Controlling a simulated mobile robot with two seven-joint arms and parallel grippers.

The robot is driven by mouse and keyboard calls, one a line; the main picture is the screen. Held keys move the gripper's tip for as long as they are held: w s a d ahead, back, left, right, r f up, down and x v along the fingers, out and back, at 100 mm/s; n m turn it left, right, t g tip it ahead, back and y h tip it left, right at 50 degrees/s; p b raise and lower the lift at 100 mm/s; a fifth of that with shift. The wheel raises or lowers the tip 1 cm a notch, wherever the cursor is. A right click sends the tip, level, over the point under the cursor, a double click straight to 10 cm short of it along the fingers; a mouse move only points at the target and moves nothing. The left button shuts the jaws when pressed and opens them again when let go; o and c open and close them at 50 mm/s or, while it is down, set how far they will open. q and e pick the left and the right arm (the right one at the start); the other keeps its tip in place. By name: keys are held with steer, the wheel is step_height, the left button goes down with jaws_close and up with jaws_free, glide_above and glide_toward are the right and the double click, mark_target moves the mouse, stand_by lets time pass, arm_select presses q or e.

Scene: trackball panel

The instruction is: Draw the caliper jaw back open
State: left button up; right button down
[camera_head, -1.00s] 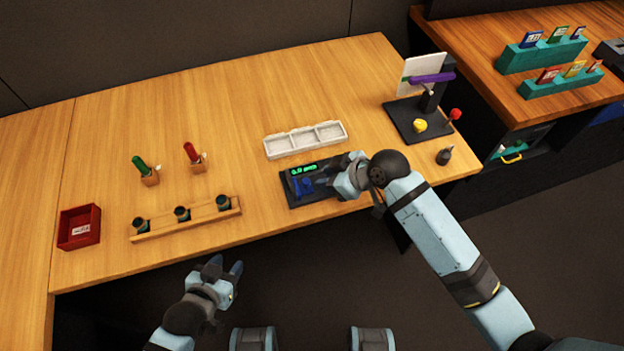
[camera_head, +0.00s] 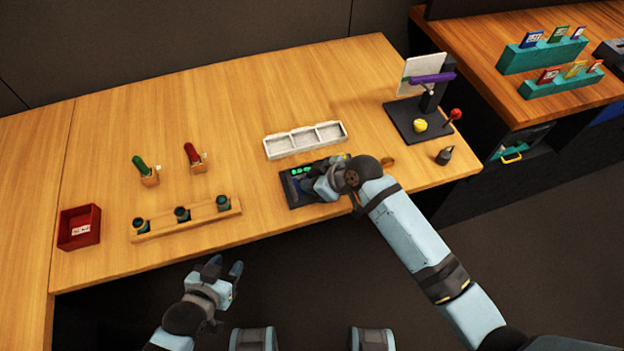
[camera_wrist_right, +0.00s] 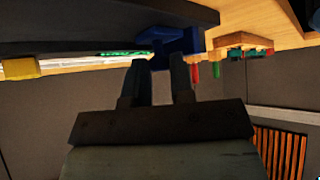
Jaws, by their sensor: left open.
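The caliper unit (camera_head: 291,194) is a dark panel near the table's front edge, with a green lit display (camera_head: 298,171). Its blue jaw part (camera_head: 306,185) is mostly hidden by my right gripper (camera_head: 312,186), which is low over the panel's right side. In the right wrist view, a blue block (camera_wrist_right: 180,44) is just beyond the fingertips (camera_wrist_right: 160,72). The fingers are a little apart, and part of the block shows between their tips. I cannot tell whether they press on it. My left gripper (camera_head: 225,268) is open and empty in front of the table, away from the caliper.
A white three-compartment tray (camera_head: 306,140) lies just behind the caliper. A wooden rack (camera_head: 188,218) and a red box (camera_head: 79,228) stand to the left. A black stand (camera_head: 420,120) and a small dark weight-like object (camera_head: 444,156) are to the right.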

steer(key=shift+w+d, duration=0.25)
steer(key=shift+d, duration=0.55)
steer(key=shift+w+d, duration=0.3)
steer(key=shift+d, duration=0.45)
steer(key=shift+w+d, duration=0.25)
steer(key=shift+d, duration=0.55)
steer(key=c, duration=1.3)
jaws_free()
steer(key=shift+d+p, duration=0.1)
steer(key=shift+p, duration=0.2)
steer(key=v, duration=1.4)
